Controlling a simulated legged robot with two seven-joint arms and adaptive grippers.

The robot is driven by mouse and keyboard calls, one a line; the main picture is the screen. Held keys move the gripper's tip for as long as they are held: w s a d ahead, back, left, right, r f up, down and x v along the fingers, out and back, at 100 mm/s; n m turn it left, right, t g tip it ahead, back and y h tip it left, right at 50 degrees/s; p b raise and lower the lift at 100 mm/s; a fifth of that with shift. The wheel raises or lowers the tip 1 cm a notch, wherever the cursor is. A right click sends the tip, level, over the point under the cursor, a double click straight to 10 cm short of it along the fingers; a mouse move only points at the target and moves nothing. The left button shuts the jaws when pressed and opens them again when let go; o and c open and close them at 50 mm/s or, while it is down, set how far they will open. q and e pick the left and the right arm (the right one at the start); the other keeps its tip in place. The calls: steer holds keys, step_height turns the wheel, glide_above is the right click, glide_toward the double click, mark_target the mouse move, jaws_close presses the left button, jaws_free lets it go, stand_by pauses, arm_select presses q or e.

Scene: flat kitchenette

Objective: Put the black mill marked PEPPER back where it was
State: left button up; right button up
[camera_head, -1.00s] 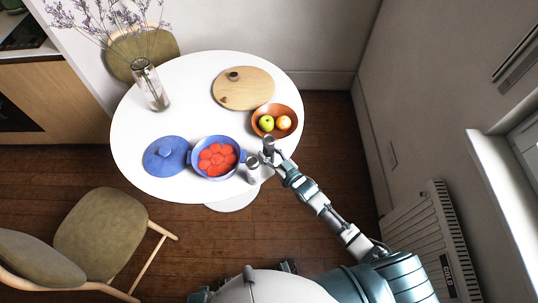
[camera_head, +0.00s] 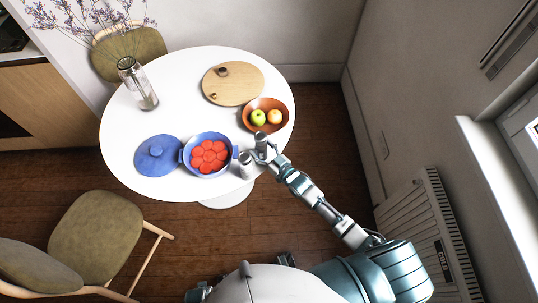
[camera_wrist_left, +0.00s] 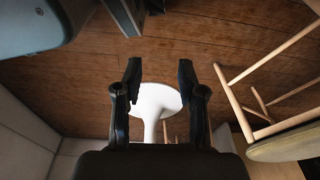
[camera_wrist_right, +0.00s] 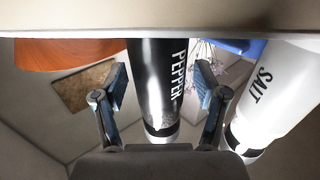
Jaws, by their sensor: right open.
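The black PEPPER mill (camera_wrist_right: 157,85) is between the spread fingers of my right gripper (camera_wrist_right: 162,88), with its silver end towards the wrist. Its other end meets the white table's edge in the right wrist view. In the head view the mill (camera_head: 261,139) is small, near the table's front right edge, at my right gripper (camera_head: 264,153). The fingers stand apart, with visible gaps beside the mill. The white SALT mill (camera_wrist_right: 277,88) is beside it; it also shows in the head view (camera_head: 246,162). My left gripper (camera_wrist_left: 158,82) is open and empty, away from the table.
On the white table (camera_head: 185,100) are an orange fruit bowl (camera_head: 247,126) just behind the pepper mill, a blue pot (camera_head: 188,158) with red contents, its blue lid (camera_head: 157,157), a round wooden board (camera_head: 238,88) and a glass vase (camera_head: 145,92). A chair (camera_head: 95,235) stands front left.

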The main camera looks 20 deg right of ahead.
steer(key=v, duration=1.1)
steer(key=s+d+f+m+g+h, duration=0.1)
steer(key=s+f+g+h, duration=0.2)
steer(key=f, duration=0.7)
steer(key=s+d+f+m+g+h, duration=0.1)
steer(key=s+d+f+g, duration=0.3)
steer(key=f, duration=0.6)
arm_select(q)
steer(key=shift+s+a+f+p, duration=0.15)
steer(key=shift+s+f+p, duration=0.25)
steer(key=shift+s+f, duration=0.7)
arm_select(e)
steer(key=s+a+f+g+h, duration=0.1)
steer(key=s+f+g, duration=0.3)
steer(key=s+f, duration=0.4)
steer(key=s+a+f+g+h, duration=0.1)
steer(key=s+f+g, duration=0.3)
steer(key=s+f, duration=0.5)
steer(key=s+a, duration=0.1)
steer(key=s, duration=0.5)
steer(key=shift+a+h, duration=0.35)
steer(key=shift+h, duration=0.05)
arm_select(q)
steer(key=shift+w+r, duration=0.1)
steer(key=shift+r, duration=0.05)
arm_select(e)
steer(key=shift+s+f, duration=0.1)
steer(key=shift+f, duration=0.05)
arm_select(q)
steer(key=shift+w, duration=0.3)
